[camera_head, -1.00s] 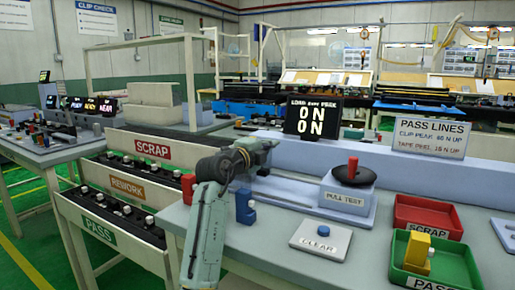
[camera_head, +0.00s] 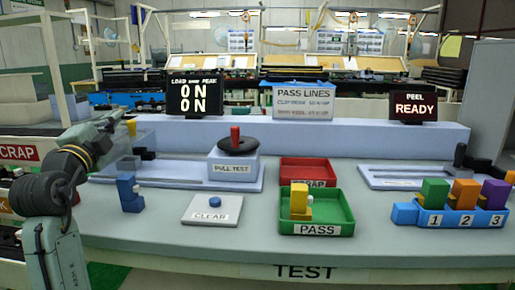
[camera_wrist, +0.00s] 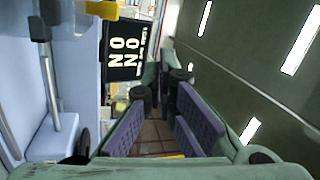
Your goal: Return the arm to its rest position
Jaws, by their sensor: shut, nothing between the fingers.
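My arm stands at the left edge of the camera_head view, bent, with its upper part slanting up and away over the bench. My gripper (camera_wrist: 163,80) shows in the wrist view, its fingers with purple pads pointing away from the camera. It is shut and empty. The load display (camera_wrist: 122,52), reading 0 N, appears sideways beside the fingers in the wrist view. It also stands upright at the back of the bench in the camera_head view (camera_head: 194,94). My fingertips are not clearly made out in the camera_head view.
A blue numbered rack (camera_head: 405,214) stands right. A blue clip (camera_head: 128,193) stands near the arm.

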